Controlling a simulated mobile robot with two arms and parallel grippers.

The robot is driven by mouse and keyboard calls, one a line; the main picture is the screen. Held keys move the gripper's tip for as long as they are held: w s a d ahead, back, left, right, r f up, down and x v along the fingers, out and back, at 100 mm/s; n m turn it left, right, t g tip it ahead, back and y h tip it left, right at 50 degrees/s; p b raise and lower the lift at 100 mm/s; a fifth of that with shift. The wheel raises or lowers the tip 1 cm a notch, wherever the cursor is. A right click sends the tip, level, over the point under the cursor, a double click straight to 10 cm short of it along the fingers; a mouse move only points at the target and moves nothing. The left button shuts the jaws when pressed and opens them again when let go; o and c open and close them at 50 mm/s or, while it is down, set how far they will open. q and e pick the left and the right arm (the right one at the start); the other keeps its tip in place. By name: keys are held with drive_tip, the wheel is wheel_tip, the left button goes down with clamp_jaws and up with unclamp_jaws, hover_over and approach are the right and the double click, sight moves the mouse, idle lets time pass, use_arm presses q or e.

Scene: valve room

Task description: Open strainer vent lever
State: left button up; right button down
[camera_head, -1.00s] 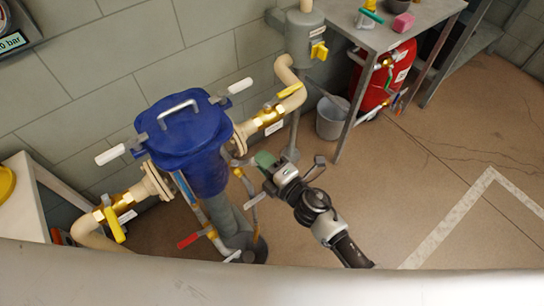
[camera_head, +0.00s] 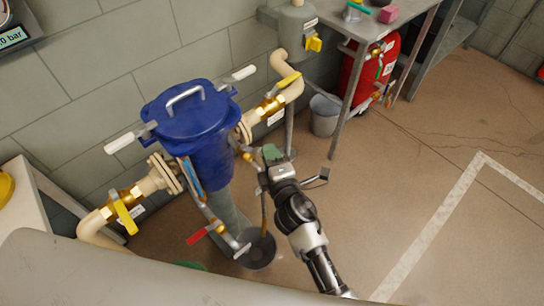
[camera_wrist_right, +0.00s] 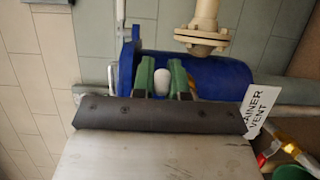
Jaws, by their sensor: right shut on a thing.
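The blue strainer (camera_head: 205,150) stands upright in the pipe line, its lid on top; its body also shows in the right wrist view (camera_wrist_right: 215,75). My right gripper (camera_head: 272,154) is at the strainer's right side, below the brass valve. In the right wrist view my green fingers (camera_wrist_right: 162,80) are shut on a white rounded handle end, the vent lever (camera_wrist_right: 160,83). A white tag reading "STRAINER VENT" (camera_wrist_right: 257,110) hangs right of them. In the head view my gripper hides the lever. My left gripper is not in view.
Yellow-handled brass valves sit on the pipe left (camera_head: 123,212) and right (camera_head: 272,106) of the strainer. A red lever (camera_head: 197,237) is low on the strainer's front. A grey bucket (camera_head: 324,115) and red tank (camera_head: 368,70) stand behind, under a bench. Floor to the right is clear.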

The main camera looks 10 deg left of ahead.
drive_tip(key=shift+f, duration=0.1)
drive_tip(key=c, duration=1.1)
unclamp_jaws()
drive_tip(key=shift+c, duration=0.2)
drive_tip(key=v, duration=1.1)
